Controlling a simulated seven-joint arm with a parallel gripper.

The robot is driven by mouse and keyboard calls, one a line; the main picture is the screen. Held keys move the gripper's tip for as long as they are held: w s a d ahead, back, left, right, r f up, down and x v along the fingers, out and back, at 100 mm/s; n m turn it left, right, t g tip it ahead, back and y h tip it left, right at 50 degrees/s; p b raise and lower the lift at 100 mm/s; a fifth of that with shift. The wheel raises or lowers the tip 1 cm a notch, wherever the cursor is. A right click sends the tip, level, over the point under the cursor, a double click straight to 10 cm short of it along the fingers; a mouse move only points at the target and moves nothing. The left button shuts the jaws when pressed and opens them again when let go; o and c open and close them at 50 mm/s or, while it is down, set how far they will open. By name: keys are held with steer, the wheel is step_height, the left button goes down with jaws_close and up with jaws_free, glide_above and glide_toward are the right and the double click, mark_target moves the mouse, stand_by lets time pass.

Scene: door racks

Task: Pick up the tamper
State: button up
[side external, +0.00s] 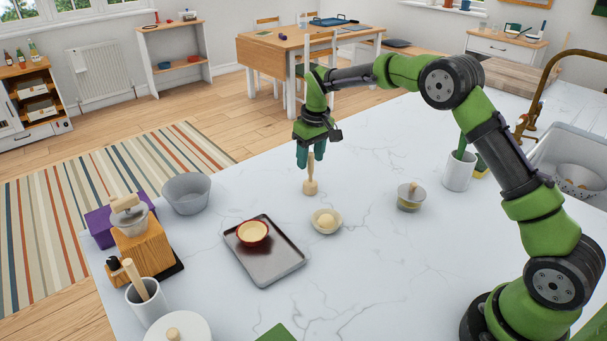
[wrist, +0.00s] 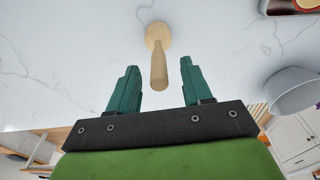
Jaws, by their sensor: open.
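The tamper (side external: 310,179) is a pale wooden piece with a thin handle and a wider round foot. In the side external view it stands upright on the white marble counter. My gripper (side external: 310,163) is right above it, pointing down, with the handle's top close to the fingertips. In the wrist view the tamper (wrist: 158,58) shows just ahead of the gap between the two teal fingers. My gripper (wrist: 160,72) is open and empty there. I cannot tell whether a finger touches the handle.
A small bowl (side external: 326,221) and a dark tray (side external: 265,269) holding a terracotta bowl (side external: 253,233) lie nearer the camera. The counter around the tamper is clear.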

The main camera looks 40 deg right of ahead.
step_height(320, 180, down, 2)
steer(key=shift+w, duration=0.1)
jaws_close()
steer(key=shift+r, duration=0.1)
